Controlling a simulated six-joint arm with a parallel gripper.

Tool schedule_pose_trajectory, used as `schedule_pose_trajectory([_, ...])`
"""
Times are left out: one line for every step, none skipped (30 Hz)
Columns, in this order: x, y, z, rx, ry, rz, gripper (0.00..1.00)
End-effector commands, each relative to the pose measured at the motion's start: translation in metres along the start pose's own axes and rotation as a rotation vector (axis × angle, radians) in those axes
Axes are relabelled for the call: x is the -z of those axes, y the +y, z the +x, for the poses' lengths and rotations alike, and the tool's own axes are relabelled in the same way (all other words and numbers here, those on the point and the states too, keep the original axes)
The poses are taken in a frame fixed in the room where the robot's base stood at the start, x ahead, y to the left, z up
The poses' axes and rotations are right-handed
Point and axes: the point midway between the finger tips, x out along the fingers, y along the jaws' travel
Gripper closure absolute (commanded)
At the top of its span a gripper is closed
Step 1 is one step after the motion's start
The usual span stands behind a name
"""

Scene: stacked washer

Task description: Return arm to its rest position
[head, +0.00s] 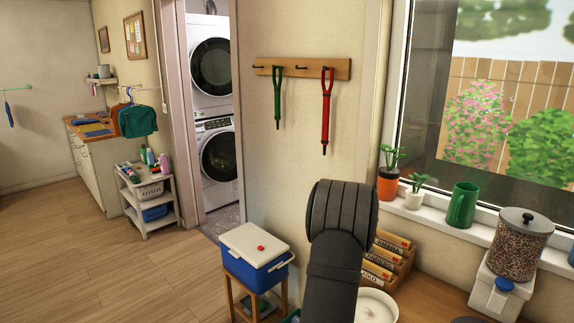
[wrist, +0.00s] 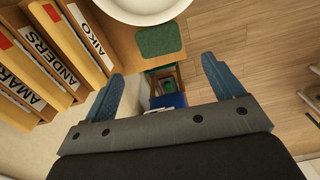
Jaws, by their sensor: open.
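My gripper (wrist: 163,70) shows in the wrist view with its two blue fingers spread wide apart. Nothing is held between them. In the head view my dark arm rises from the bottom middle, and its rounded black joint stands in front of the wall. My gripper's fingers are hidden in the head view. Past the fingers, the wrist view looks down on a wooden stand with something blue (wrist: 170,100) in it, too small to tell clearly.
A wooden file rack (head: 390,262) and a white bowl (head: 376,306) sit close right of my arm. A blue cooler (head: 253,258) stands on a stool at left. A green pad (wrist: 158,40) lies near the table edge. Open floor (head: 110,270) lies farther left.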

Motion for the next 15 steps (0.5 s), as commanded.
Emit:
schedule_pose_trajectory([0.0, 0.0, -0.011, -0.003, 0.002, 0.0, 0.14])
schedule_pose_trajectory([0.0, 0.0, -0.017, -0.003, 0.002, 0.0, 0.14])
schedule_pose_trajectory([0.0, 0.0, -0.025, -0.002, 0.001, 0.0, 0.14])
schedule_pose_trajectory([0.0, 0.0, -0.031, -0.003, 0.002, 0.0, 0.14])
schedule_pose_trajectory([0.0, 0.0, -0.037, -0.003, 0.002, 0.0, 0.14])
schedule_pose_trajectory([0.0, 0.0, -0.046, -0.003, 0.002, 0.0, 0.14])
schedule_pose_trajectory([0.0, 0.0, -0.051, -0.003, 0.002, 0.0, 0.14])
schedule_pose_trajectory([0.0, 0.0, -0.057, -0.002, 0.001, 0.0, 0.14])
schedule_pose_trajectory([0.001, 0.0, -0.065, -0.003, 0.002, 0.0, 0.14])
schedule_pose_trajectory([0.0, 0.0, -0.065, 0.001, 0.0, 0.0, 0.14])
schedule_pose_trajectory([0.0, -0.001, -0.054, 0.005, -0.003, 0.0, 0.14])
schedule_pose_trajectory([-0.001, -0.001, -0.044, 0.006, -0.004, 0.0, 0.14])
schedule_pose_trajectory([-0.001, -0.001, -0.038, 0.005, -0.003, 0.0, 0.14])
schedule_pose_trajectory([-0.001, -0.001, -0.033, 0.005, -0.003, 0.0, 0.14])
schedule_pose_trajectory([0.0, -0.001, -0.024, 0.004, -0.003, 0.0, 0.14])
